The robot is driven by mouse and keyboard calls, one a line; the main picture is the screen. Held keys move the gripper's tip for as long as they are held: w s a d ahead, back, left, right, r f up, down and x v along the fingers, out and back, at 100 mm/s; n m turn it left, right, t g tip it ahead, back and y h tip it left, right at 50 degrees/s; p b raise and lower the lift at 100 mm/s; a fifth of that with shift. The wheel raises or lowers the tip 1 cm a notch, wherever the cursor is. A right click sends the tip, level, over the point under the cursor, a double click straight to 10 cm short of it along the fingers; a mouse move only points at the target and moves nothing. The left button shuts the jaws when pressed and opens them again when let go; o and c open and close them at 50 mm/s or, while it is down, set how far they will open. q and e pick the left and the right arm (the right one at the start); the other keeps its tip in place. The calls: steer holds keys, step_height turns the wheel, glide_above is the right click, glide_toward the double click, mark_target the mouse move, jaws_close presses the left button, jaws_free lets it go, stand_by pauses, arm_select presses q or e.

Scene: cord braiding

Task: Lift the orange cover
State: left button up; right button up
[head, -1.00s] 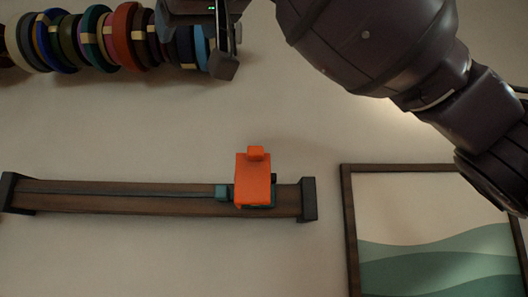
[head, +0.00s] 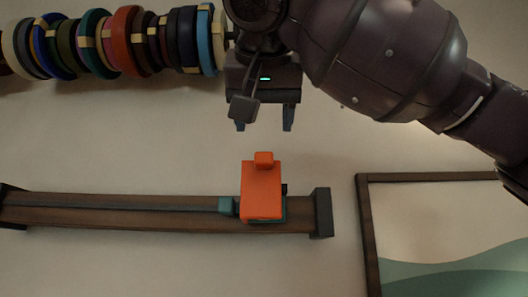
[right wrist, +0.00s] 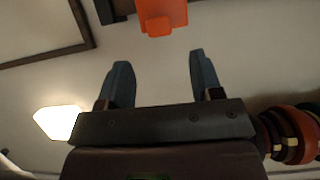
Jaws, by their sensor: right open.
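The orange cover (head: 262,192) is a block with a small tab on its upper end. It sits over a teal piece (head: 228,206) near the right end of a long brown rail (head: 120,210). My right gripper (head: 264,126) is open and empty, above the cover in the head view and clearly apart from it. In the right wrist view the open fingers (right wrist: 157,75) point toward the cover (right wrist: 160,14), which is cut off by the top edge. My left gripper is not in view.
A row of coloured spools (head: 131,40) hangs at the upper left, close to my right gripper. A framed wave picture (head: 368,230) is at the lower right. The pale wall between gripper and rail is clear.

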mark_target(264, 152)
steer(key=x, duration=0.8)
steer(key=shift+p, duration=0.35)
steer(key=shift+r, duration=0.1)
jaws_close()
